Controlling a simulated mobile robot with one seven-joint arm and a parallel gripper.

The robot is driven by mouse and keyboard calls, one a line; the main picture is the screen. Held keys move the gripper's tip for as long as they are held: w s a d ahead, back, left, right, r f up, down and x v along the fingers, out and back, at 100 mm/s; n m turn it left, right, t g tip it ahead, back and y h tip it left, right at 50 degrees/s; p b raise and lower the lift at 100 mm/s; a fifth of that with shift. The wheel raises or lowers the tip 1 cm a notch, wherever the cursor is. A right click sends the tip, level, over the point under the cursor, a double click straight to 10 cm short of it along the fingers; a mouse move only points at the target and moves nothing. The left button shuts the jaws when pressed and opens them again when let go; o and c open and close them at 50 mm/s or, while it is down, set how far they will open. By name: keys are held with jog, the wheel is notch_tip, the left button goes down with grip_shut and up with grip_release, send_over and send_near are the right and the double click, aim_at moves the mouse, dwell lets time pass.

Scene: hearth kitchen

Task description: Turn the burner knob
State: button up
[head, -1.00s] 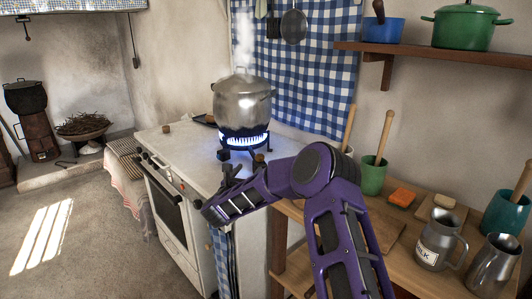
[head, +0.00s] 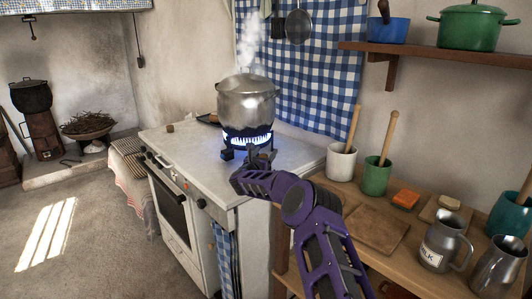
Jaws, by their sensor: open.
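A gas burner (head: 231,153) with a blue flame stands on the white stove top, under a steaming metal pot (head: 246,101). My purple arm reaches in from the lower right. My gripper (head: 260,153) is open at the front of the burner, just below the flame. The burner knob is not clearly visible; the gripper covers the front of the burner. I cannot tell whether the fingers touch or surround the knob.
The white stove (head: 200,152) has dark knobs on its front panel, with a dark one (head: 201,203) near the right corner. A wooden counter (head: 345,212) on the right holds a green pot (head: 376,176), a white pot (head: 341,162) and a milk jug (head: 443,242).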

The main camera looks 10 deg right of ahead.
jog(key=shift+w+d, duration=0.25)
jog(key=shift+w, duration=0.2)
grip_shut()
